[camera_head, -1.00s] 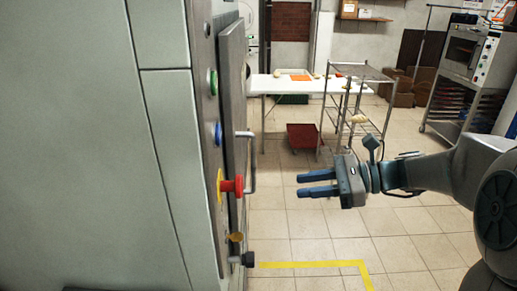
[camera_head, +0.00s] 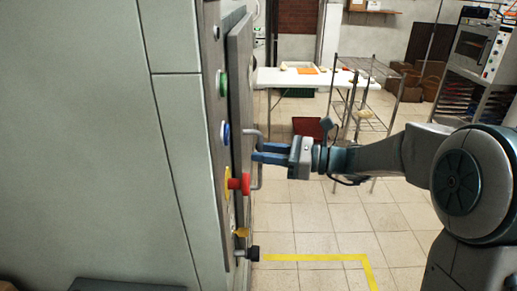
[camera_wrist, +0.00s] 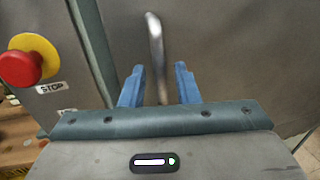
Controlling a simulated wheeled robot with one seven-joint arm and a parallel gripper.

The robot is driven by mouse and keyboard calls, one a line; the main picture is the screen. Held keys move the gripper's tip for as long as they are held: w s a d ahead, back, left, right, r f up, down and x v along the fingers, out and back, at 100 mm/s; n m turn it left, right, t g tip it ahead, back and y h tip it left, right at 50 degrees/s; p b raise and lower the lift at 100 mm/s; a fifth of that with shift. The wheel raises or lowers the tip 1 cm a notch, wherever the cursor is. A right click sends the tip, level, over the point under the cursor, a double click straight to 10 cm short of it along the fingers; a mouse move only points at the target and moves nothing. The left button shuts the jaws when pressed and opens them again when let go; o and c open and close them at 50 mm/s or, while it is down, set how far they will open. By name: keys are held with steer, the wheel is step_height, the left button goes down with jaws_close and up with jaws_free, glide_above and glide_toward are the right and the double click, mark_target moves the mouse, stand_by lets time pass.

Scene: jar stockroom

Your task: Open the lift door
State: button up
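The lift door (camera_head: 240,90) is a dark grey upright panel, seen nearly edge-on at the left of the head view. It also fills much of the wrist view (camera_wrist: 230,50). Its metal bar handle (camera_head: 261,172) stands out from the panel, and in the wrist view the handle (camera_wrist: 156,45) runs down between my fingers. My gripper (camera_head: 256,152) is open, with its two blue fingers around the handle. In the wrist view the fingers (camera_wrist: 159,85) stand on either side of the bar with gaps showing.
A red stop button (camera_head: 240,184) on a yellow base sits beside the door; green (camera_head: 223,83) and blue (camera_head: 225,133) buttons are above it. A wire cart (camera_head: 362,110) and a white table (camera_head: 300,80) stand behind. Yellow tape (camera_head: 320,257) marks the clear floor.

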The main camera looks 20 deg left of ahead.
steer(key=shift+a, duration=0.8)
jaws_close()
steer(key=shift+d, duration=0.1)
